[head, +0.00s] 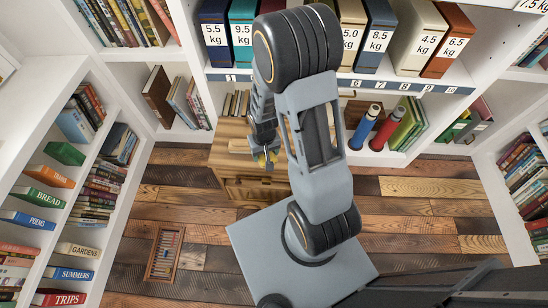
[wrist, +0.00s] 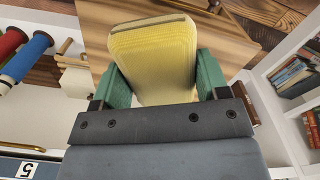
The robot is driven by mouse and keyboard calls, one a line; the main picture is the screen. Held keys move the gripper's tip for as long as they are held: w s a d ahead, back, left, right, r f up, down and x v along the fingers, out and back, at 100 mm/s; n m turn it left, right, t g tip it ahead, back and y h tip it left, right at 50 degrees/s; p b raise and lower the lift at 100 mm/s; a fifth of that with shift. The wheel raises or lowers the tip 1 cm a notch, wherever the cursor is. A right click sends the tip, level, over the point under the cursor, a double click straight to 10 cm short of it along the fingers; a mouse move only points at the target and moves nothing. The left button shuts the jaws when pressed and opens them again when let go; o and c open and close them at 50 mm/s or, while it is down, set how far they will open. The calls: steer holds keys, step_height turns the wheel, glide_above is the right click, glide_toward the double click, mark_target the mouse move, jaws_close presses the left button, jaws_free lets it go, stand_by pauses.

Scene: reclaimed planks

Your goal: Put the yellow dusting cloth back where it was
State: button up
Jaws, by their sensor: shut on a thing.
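The yellow dusting cloth (wrist: 152,62) looks like a folded, rounded pad in the wrist view. My gripper (wrist: 163,82) is shut on it, with a green finger on each side. My arm hides part of the cabinet top. I cannot tell how far the cloth is above the cabinet top.
A pale object (wrist: 76,84) with wooden parts shows left of the cloth. A blue roll (head: 364,128) and a red roll (head: 386,131) stand right of my arm. Labelled binders (head: 376,38) line the shelf above. A framed tray (head: 165,252) lies on the otherwise open plank floor.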

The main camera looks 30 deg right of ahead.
steer(key=s+f+b, duration=0.1)
steer(key=s+b, duration=0.1)
steer(key=b, duration=0.1)
steer(key=shift+d+f, duration=0.1)
steer(key=shift+f, duration=0.1)
steer(key=shift+d+f, duration=0.1)
steer(key=w+d+f+b, duration=0.1)
steer(key=w+d+f, duration=0.1)
steer(key=w+f, duration=0.1)
steer(key=w+d+f+b, duration=0.2)
steer(key=w, duration=0.2)
steer(key=w+d+f+b, duration=0.1)
steer(key=w+d+f, duration=0.2)
steer(key=shift+w+f, duration=0.3)
steer(key=shift+w+d+f+b, duration=0.15)
steer(key=shift+f+b, duration=0.35)
steer(key=shift+f, duration=0.5)
steer(key=shift+w+d+f+b, duration=0.15)
steer(key=shift+f+b, duration=0.35)
steer(key=shift+f, duration=0.45)
steer(key=shift+f, duration=0.15)
steer(key=o, duration=1)
steer(key=shift+o, duration=0.2)
